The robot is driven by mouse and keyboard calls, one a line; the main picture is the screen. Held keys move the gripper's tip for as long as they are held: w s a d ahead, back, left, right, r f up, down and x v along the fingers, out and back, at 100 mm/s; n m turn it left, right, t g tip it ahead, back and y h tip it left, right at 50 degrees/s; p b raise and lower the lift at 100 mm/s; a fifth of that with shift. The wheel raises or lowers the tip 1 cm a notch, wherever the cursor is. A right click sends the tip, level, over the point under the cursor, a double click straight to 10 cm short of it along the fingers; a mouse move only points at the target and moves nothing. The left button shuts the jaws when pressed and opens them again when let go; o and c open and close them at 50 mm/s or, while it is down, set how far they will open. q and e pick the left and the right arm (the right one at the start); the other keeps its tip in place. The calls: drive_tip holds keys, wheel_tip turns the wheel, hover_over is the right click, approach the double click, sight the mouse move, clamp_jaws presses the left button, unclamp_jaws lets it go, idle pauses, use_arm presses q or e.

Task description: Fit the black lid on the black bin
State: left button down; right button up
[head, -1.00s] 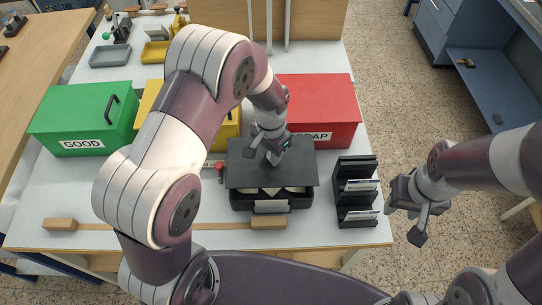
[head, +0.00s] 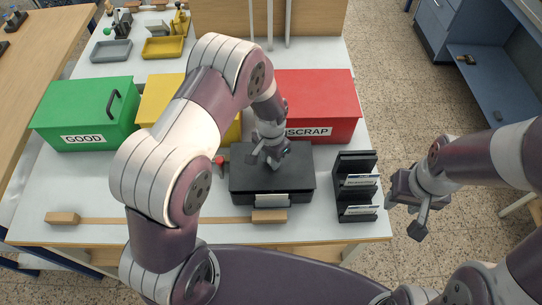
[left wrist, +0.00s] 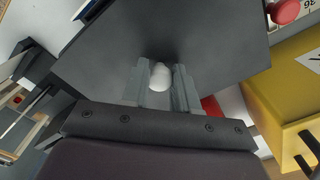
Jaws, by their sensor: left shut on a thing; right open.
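The black lid (head: 290,170) lies over the black bin (head: 297,200) at the front middle of the table, lined up with its rim; whether it is fully seated I cannot tell. My left gripper (head: 270,158) is above the lid, shut on its knob, which shows pale between the fingers in the left wrist view (left wrist: 160,76). The lid also fills the middle of the left wrist view (left wrist: 215,45). The bin's front bears a pale label. My right gripper (head: 421,212) is open and empty, off the table's right edge.
Green (head: 84,110), yellow (head: 158,98) and red (head: 330,95) boxes stand behind the bin. A black card rack (head: 355,187) stands close to its right. A wooden-ended bar (head: 150,220) lies along the front. A small red-topped item (head: 219,161) is at its left.

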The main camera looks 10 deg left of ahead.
sight(269, 160)
use_arm(q)
drive_tip(key=c, duration=0.9)
unclamp_jaws()
drive_tip(key=shift+o, duration=0.2)
drive_tip(key=shift+r, duration=0.2)
drive_tip(key=shift+r+p, duration=0.6)
drive_tip(key=shift+r, duration=0.05)
wheel_tip(269, 160, up, 12)
drive_tip(key=b, duration=0.3)
drive_tip(key=s+a+r+n, duration=0.1)
drive_tip(key=s+a+n, duration=0.1)
drive_tip(key=s, duration=0.5)
drive_tip(key=s+a+n+t, duration=0.1)
drive_tip(key=s+a+n, duration=0.2)
drive_tip(key=s, duration=0.3)
drive_tip(key=shift+s+a+r+n, duration=0.3)
drive_tip(key=shift+s+a+r, duration=0.05)
drive_tip(key=shift+s+a, duration=0.05)
drive_tip(key=shift+s, duration=0.1)
